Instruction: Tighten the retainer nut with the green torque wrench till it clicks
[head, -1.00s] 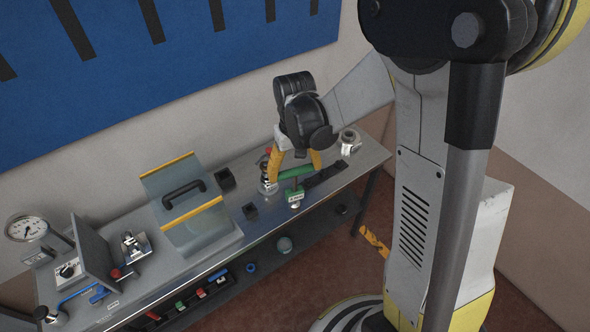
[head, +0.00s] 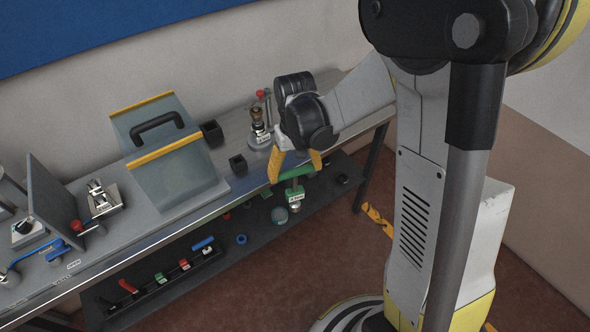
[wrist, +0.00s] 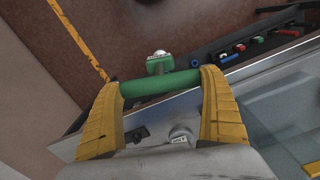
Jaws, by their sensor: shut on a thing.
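My gripper (head: 295,172) is shut on the green torque wrench (head: 296,184), a T-shaped tool with a white label on its stem and a silver tip pointing down. In the head view the wrench appears in front of the bench's front edge, with the lower shelf behind it. In the wrist view my gripper (wrist: 160,90) has its yellow fingers at both ends of the wrench's green handle (wrist: 160,84). I cannot pick out the retainer nut with certainty; my arm hides part of the bench's right end.
The grey bench (head: 228,165) carries a clear guard with a black handle (head: 168,140), two black blocks, a labelled post fixture (head: 259,128) and a metal clamp (head: 102,199). An upright dark panel (head: 52,205) stands at left. The lower shelf (head: 150,305) holds coloured-handled tools. Floor in front is clear.

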